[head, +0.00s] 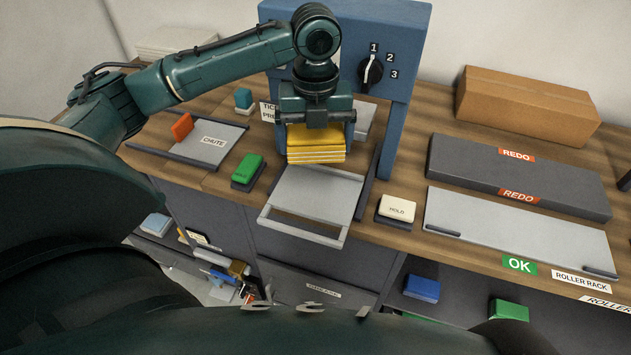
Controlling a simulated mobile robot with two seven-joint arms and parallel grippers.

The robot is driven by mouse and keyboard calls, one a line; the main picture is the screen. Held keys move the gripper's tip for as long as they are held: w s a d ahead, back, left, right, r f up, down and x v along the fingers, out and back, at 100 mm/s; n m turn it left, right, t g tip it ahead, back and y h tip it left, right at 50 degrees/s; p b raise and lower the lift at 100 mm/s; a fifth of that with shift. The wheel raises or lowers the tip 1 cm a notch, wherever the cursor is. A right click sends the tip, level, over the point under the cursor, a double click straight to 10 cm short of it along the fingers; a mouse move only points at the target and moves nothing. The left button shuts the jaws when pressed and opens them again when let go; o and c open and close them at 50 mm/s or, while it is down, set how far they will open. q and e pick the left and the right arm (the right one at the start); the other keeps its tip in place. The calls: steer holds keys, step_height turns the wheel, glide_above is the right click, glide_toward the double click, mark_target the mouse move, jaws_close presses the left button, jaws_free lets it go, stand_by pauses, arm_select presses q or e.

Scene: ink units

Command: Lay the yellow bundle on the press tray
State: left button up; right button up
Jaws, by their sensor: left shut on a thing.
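The yellow bundle (316,153), a stack of several flat layers, is in my left gripper (316,126), which is shut on its upper part. The bundle is level and in front of the blue press. The grey press tray (312,198) extends out of the press below and in front of the bundle, with its front handle towards me. The bundle covers the tray's back part, and I cannot tell whether it touches the tray. The visible front part of the tray is empty. My right gripper is not in view.
The blue press (405,100) with a numbered dial stands behind. A green block (248,168) is left of the tray, a white HOLD block (397,208) right. The CHUTE plate (205,142) holds an orange block. The grey REDO bed and roller rack (520,235) lie right.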

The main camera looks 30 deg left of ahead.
mark_target(316, 193)
arm_select(q)
step_height(316, 193, down, 11)
steer(key=shift+w+f, duration=0.1)
steer(key=shift+f, duration=0.1)
steer(key=shift+f, duration=0.1)
steer(key=o, duration=0.8)
steer(key=shift+c, duration=0.2)
step_height(316, 193, up, 12)
steer(key=shift+r, duration=0.15)
stand_by(0.4)
